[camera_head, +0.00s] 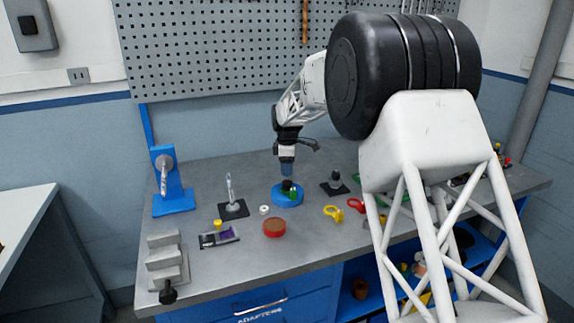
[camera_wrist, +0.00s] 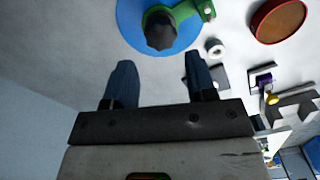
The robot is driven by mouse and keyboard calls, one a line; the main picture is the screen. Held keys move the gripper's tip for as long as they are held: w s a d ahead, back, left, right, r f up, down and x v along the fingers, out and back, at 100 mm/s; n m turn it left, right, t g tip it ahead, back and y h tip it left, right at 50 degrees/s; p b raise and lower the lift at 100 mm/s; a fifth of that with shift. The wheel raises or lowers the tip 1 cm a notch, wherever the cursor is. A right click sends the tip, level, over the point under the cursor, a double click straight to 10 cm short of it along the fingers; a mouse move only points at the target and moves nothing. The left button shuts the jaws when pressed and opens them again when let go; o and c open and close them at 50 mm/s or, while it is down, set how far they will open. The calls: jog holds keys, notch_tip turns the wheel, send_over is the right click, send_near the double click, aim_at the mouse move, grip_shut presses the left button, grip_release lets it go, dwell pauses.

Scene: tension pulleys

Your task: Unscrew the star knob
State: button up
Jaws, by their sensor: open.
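A black knob with a lobed outline (camera_wrist: 160,31) sits on a round blue base (camera_wrist: 128,22) with a green arm (camera_wrist: 192,14) beside it in the wrist view. In the head view the knob (camera_head: 287,185) and the blue base (camera_head: 287,200) are small, near the middle of the bench. My gripper (camera_wrist: 158,64) is open and empty, its two blue fingers apart. In the head view my gripper (camera_head: 287,168) is above the knob, pointing down, with a small gap. In the wrist view the knob lies beyond the fingertips, roughly in line with the space between them.
A red round dish (camera_head: 274,229), a white ring (camera_head: 264,210) and a yellow part (camera_head: 333,213) lie close by. A black plate with a knob (camera_head: 335,187) is right of the base. A blue stand (camera_head: 174,199) and a grey stepped block (camera_head: 165,262) are at left.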

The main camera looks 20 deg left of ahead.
aim_at(287, 181)
jog(key=shift+f, duration=3.45)
jog(key=shift+c, duration=0.3)
jog(key=c, duration=0.6)
jog(key=n, duration=0.8)
jog(key=shift+n, duration=0.4)
jog(key=n, duration=0.3)
jog(key=shift+n, duration=0.3)
jog(key=n, duration=0.4)
jog(key=shift+r+n, duration=0.1)
jog(key=shift+n, duration=0.3)
